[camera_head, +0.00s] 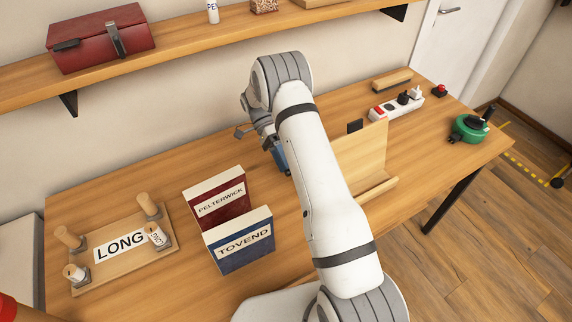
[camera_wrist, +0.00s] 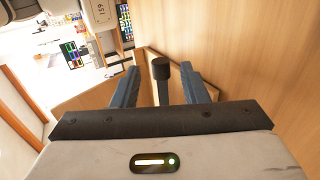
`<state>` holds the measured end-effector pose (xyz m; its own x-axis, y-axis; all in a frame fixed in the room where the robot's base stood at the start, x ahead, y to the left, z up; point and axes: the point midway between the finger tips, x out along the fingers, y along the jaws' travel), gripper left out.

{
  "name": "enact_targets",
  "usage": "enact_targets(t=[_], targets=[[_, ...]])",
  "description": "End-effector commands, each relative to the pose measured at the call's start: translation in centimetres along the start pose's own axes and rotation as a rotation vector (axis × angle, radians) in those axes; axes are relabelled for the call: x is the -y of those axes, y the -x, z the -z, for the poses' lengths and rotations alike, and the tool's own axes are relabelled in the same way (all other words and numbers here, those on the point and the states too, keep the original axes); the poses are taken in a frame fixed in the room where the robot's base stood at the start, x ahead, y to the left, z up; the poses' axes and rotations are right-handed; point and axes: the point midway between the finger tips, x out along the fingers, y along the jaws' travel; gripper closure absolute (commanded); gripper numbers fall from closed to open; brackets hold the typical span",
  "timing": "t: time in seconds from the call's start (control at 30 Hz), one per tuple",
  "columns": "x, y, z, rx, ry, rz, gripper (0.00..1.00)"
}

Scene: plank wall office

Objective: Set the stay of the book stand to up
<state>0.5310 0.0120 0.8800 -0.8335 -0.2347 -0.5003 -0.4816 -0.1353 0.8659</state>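The wooden book stand (camera_head: 362,152) stands on the table right of my arm, with a tilted back panel and a front ledge; my arm hides its left part. In the wrist view a dark post with a black round tip (camera_wrist: 161,72), apparently the stay, shows between my fingers. My gripper (camera_wrist: 160,82) is open, with one blue-grey finger on each side of the post and a visible gap to each. In the head view my gripper (camera_head: 279,157) is partly hidden behind my arm, left of the stand. The stay's setting cannot be told.
Two upright books, PELTERWICK (camera_head: 219,199) and TOVEND (camera_head: 240,242), stand left of my arm. A pegged LONG board (camera_head: 122,246) lies further left. A power strip (camera_head: 397,107), red button (camera_head: 440,91) and green device (camera_head: 468,129) are at right. A shelf (camera_head: 190,50) runs above.

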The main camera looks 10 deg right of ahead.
Motion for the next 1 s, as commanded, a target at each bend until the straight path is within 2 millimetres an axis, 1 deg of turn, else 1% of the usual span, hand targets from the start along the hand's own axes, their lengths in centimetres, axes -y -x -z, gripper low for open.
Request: enact_targets(t=[0.03, 0.2, 0.4, 0.6, 1.0], targets=[[0.2, 0.8, 0.0, -0.001, 0.0, 0.003, 0.6], [0.3, 3.5, 0.0, -0.001, 0.001, 0.002, 0.6], [0.3, 5.7, 0.0, -0.002, 0.0, 0.0, 0.6], [0.2, 6.5, 0.0, -0.001, 0.0, -0.001, 0.6], [0.2, 6.5, 0.0, -0.001, 0.001, -0.001, 0.6]])
